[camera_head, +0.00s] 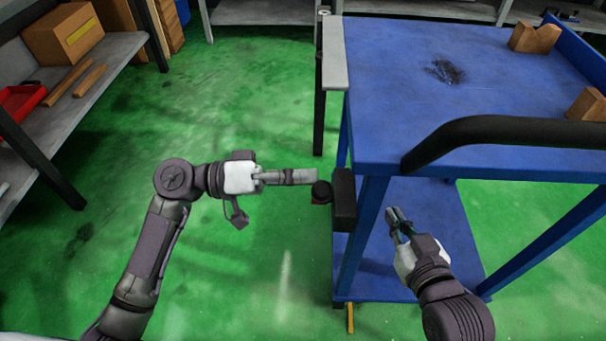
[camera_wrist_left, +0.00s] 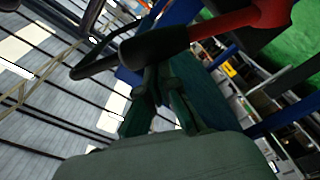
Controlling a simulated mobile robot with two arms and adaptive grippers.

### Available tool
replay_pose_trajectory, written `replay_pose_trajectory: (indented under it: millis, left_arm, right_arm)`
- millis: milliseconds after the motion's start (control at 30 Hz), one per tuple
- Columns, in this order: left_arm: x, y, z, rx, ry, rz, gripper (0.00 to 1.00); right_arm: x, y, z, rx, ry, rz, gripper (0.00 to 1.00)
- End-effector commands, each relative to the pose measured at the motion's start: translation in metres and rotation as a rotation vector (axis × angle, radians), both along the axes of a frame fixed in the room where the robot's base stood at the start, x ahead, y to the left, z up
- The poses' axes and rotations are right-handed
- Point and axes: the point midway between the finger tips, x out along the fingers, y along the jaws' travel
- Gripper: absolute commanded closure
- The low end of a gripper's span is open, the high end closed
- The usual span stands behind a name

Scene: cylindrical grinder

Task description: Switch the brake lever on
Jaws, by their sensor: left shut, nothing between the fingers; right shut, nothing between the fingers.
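The brake lever (camera_wrist_left: 225,25) shows in the left wrist view as a red arm with a black grip, lying across the picture just beyond my fingertips. In the head view its black and red end (camera_head: 321,193) sits beside the black block at the blue cart's left corner. My left gripper (camera_head: 314,176) is shut and empty, level, with its tips just above and beside the lever end. In the left wrist view the fingers (camera_wrist_left: 160,80) partly overlap the grip; I cannot tell whether they touch. My right gripper (camera_head: 395,215) is shut and empty at the cart's front, below the top deck.
The blue cart (camera_head: 400,100) has a black push handle (camera_head: 490,130) and wooden blocks (camera_head: 535,38) on its top. A black block (camera_head: 344,200) is at its left corner. A shelf with a cardboard box (camera_head: 62,35) stands at the left. Green floor (camera_head: 240,90) between is open.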

Motion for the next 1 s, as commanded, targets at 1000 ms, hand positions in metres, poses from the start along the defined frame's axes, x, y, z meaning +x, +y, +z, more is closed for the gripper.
replay_pose_trajectory:
  millis: [1000]
  left_arm:
    - [-0.006, 0.095, -0.006, 0.004, 0.002, -0.001, 1.00]
  right_arm:
    - [0.000, 0.000, 0.000, 0.001, -0.005, 0.000, 1.00]
